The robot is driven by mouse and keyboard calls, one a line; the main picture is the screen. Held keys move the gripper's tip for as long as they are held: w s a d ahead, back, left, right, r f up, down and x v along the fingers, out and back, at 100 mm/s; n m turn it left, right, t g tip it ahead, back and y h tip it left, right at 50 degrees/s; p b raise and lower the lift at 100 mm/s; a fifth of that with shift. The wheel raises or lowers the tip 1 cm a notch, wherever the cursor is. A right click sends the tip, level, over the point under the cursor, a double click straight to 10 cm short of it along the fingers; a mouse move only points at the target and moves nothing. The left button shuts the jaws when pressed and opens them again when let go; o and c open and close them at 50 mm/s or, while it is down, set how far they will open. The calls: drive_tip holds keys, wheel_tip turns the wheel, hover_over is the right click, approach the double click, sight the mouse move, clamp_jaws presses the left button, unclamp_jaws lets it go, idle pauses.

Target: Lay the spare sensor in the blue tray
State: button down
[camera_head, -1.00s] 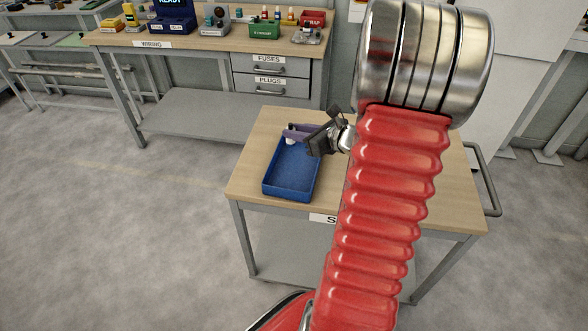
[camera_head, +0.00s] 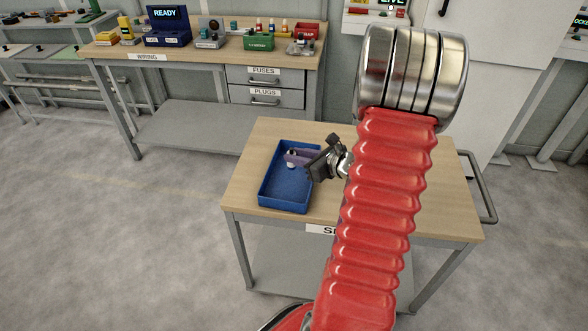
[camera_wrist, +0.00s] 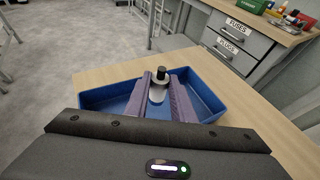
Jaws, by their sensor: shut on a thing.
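The blue tray (camera_head: 287,193) lies on the wooden top of the cart, left of my arm. It also shows in the wrist view (camera_wrist: 212,100). My gripper (camera_head: 298,157) reaches over the tray's far part from the right. Its purple fingers are shut on the spare sensor (camera_wrist: 158,90), a pale body with a dark round tip. In the head view only a small white bit of the sensor (camera_head: 291,165) shows below the fingers. It appears over or inside the tray; I cannot tell whether it touches the tray floor.
The cart top (camera_head: 245,185) is bare around the tray. A push handle (camera_head: 484,190) is at its right end. Behind stands a wiring bench (camera_head: 190,52) with bins, bottles and drawers marked FUSES and PLUGS. Grey floor lies open to the left.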

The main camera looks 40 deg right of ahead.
drive_tip(key=shift+f, duration=0.2)
drive_tip(key=shift+f, duration=2.1)
drive_tip(key=shift+f, duration=0.1)
drive_tip(key=c, duration=1.5)
unclamp_jaws()
drive_tip(key=v, duration=1.2)
